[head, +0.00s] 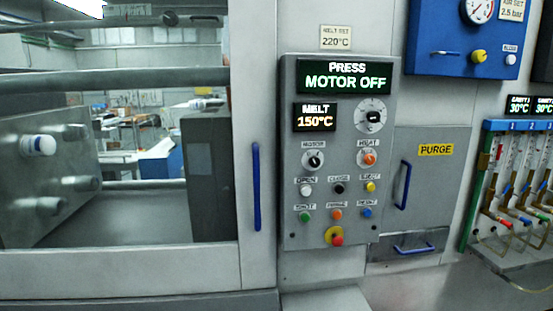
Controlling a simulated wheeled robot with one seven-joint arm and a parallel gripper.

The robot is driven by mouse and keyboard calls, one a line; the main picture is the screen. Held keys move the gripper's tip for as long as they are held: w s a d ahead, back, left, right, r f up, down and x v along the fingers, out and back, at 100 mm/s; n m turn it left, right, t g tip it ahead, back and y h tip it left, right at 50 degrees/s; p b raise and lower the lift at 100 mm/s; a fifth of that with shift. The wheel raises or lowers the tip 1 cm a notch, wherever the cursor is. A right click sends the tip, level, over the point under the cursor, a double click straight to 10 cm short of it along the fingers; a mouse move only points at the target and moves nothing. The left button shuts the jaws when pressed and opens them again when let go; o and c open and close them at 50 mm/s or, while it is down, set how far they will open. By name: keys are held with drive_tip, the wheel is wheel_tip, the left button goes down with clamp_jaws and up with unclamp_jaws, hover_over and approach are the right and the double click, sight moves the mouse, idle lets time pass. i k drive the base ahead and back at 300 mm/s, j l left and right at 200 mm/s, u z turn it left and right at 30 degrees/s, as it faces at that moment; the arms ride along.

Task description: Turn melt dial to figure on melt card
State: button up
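The melt card (336,37) above the control panel reads "MELT SET 220°C". The melt display (316,117) on the grey control panel reads 150°C. The melt dial (373,117) is a round pale dial with a black knob, just right of that display. The marks around the dial are too small to read. The upper display (346,76) reads "PRESS MOTOR OFF". My gripper is not in view, and nothing covers the dial or the card.
Below the dial are the motor switch (313,160), the heat knob (368,158), several coloured buttons and a red emergency button (337,237). A blue door handle (256,187) is left of the panel. A purge cover (431,180) with a blue handle is on the right.

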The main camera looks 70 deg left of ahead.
sight(373, 116)
drive_tip(key=u, duration=2)
